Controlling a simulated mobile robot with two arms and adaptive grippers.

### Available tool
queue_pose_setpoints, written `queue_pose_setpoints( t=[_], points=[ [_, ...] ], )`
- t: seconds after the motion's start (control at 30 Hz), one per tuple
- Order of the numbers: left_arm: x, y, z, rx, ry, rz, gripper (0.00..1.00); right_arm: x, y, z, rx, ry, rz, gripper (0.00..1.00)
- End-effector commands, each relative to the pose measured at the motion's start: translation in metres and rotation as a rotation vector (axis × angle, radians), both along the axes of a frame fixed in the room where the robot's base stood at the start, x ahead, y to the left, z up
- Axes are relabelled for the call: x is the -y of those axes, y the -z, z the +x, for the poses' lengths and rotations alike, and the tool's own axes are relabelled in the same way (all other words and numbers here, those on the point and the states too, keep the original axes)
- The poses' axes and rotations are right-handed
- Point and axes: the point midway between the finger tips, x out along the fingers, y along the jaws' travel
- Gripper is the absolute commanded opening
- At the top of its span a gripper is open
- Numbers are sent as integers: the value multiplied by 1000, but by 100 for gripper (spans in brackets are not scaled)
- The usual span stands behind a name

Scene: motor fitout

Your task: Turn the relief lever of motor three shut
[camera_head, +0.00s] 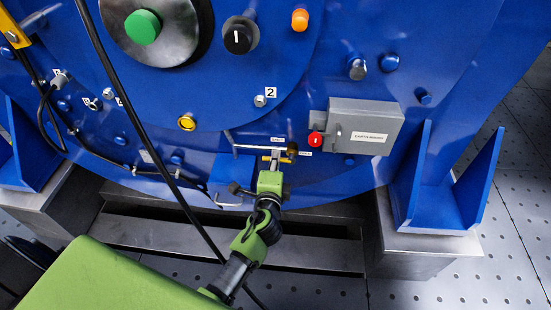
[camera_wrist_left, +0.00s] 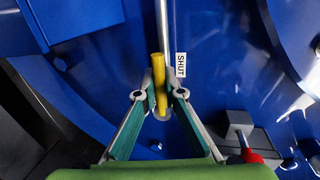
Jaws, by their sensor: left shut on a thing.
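The relief lever (camera_head: 266,158) is a small yellow handle low on the blue motor face. It also shows in the left wrist view (camera_wrist_left: 158,82), lying nearly in line with a thin metal pipe (camera_wrist_left: 164,25). A white label reading SHUT (camera_wrist_left: 181,65) is beside the pipe and the lever. My left gripper (camera_head: 273,166) reaches the lever from below and is shut on it. In the left wrist view its fingers (camera_wrist_left: 159,101) stand on both sides of the lever's near part. The fingertips partly hide the lever in the head view. My right gripper is not in view.
A grey box (camera_head: 362,127) with a red knob (camera_head: 315,140) sits close to the right of the lever. A black cable (camera_head: 140,125) crosses in front at the left. A blue bracket (camera_head: 449,190) stands on a metal block at the right.

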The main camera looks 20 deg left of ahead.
Motion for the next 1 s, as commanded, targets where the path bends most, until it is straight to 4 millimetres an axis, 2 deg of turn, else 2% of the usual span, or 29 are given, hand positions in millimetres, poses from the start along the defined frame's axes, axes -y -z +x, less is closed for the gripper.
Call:
queue_pose_setpoints(
  t=[0.23,0.3,0.33,0.73,0.87,1.0],
  points=[
    [0,-2,1,3,0,5,0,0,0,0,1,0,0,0],
    [0,-2,1,3,0,4,22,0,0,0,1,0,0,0],
    [0,-2,1,3,0,4,26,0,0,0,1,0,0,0],
    [1,-1,-4,1,0,1,26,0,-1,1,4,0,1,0],
    [6,-3,-20,-1,1,0,26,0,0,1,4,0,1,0],
    [14,-9,-48,-2,0,-1,26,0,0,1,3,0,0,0]
  ],
)
